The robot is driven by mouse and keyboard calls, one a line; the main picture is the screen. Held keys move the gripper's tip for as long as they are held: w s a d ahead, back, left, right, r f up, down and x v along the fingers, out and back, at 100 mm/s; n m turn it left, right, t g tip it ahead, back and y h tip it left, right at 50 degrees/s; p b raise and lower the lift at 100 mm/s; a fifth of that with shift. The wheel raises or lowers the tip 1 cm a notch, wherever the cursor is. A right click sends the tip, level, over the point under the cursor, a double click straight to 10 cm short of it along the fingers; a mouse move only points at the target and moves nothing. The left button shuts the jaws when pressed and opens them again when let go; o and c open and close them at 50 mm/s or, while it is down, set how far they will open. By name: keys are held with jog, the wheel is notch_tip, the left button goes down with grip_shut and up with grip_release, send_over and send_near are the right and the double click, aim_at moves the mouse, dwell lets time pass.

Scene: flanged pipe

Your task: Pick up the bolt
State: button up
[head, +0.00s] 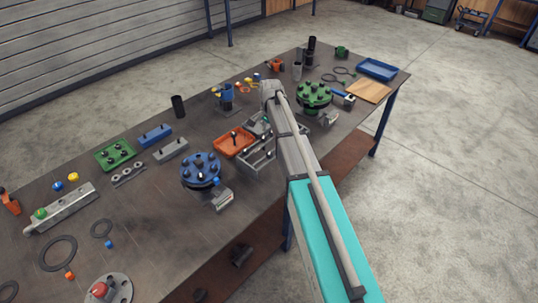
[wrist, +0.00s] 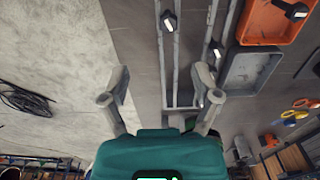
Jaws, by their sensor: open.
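In the wrist view my gripper (wrist: 162,78) is open, with its two grey fingers spread and nothing between them. A dark bolt (wrist: 168,20) with a pale end stands among the grey metal rails (wrist: 178,70), ahead of the fingers and apart from them. A second bolt (wrist: 217,48) lies to the right, near the rails. A third bolt (wrist: 290,10) is in the orange tray (wrist: 245,38). I cannot tell which bolt is meant. In the head view the orange tray (head: 222,147) and the rails (head: 252,170) show beside my arm, which hides part of that area.
A blue flange (head: 201,167) with bolts stands left of the rails, and a green flange (head: 313,95) stands beyond my arm. A grey tray (wrist: 250,75) adjoins the orange one. A blue tray (head: 377,69) is at the far right. The table's front edge is close to the rails.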

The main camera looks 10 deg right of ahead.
jog(key=shift+w+r+m, duration=0.1)
jog(key=shift+w+m, duration=0.2)
jog(key=shift+w, duration=0.4)
jog(key=b, duration=0.9)
send_over(269, 153)
notch_tip(269, 153, down, 9)
jog(key=shift+s+r, duration=0.15)
jog(key=f+b, duration=0.4)
jog(key=f, duration=0.1)
jog(key=shift+w+f+b, duration=0.1)
jog(key=shift+w+b, duration=0.1)
jog(key=shift+b, duration=0.2)
dwell(0.7)
grip_shut()
